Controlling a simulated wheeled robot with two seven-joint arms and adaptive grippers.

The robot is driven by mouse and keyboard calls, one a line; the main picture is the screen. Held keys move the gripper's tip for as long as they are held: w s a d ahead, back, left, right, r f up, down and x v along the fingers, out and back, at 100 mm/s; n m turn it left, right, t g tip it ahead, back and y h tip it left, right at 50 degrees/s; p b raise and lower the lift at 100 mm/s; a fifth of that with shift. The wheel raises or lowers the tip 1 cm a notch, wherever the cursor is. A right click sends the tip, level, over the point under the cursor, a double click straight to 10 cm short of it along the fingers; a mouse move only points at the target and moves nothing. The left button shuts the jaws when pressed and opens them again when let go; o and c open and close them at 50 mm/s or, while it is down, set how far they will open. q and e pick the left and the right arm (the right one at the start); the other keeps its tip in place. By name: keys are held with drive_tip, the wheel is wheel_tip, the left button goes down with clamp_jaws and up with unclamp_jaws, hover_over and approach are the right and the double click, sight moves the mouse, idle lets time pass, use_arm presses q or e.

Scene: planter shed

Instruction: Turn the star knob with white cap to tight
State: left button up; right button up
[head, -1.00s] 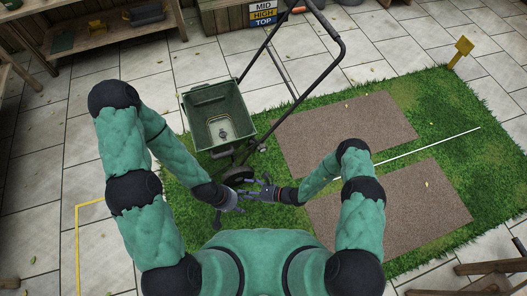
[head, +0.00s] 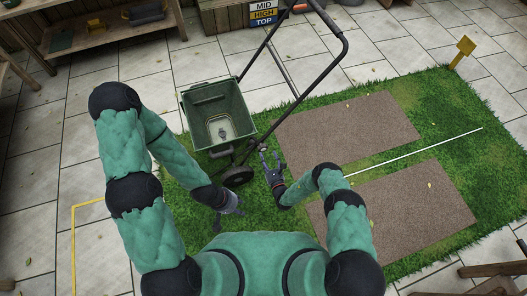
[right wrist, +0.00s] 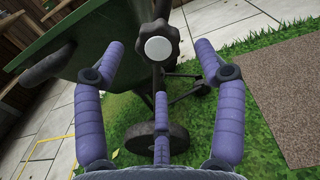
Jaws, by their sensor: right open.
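The star knob with white cap (right wrist: 158,46) is black with lobes around a pale round cap. It sits on the dark frame of the green spreader in the right wrist view. In the head view the knob is too small to make out. My right gripper (head: 270,157) is beside the spreader's frame, above the grass. In the right wrist view its purple fingers (right wrist: 159,62) are spread, with the knob ahead between the fingertips, and no grip on it shows. My left gripper (head: 229,203) is low over the grass, below the spreader's wheel; its fingers are too small to read.
The spreader has a green hopper (head: 218,119), a long dark handle (head: 337,66) and a black wheel (head: 238,175). Brown soil patches (head: 345,130) lie on the grass at right. A sign (head: 264,13) and a wooden bench (head: 110,33) stand behind.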

sight(264, 150)
drive_tip(key=shift+b+x, duration=0.75)
drive_tip(key=shift+x, duration=1.75)
drive_tip(key=c, duration=1.1)
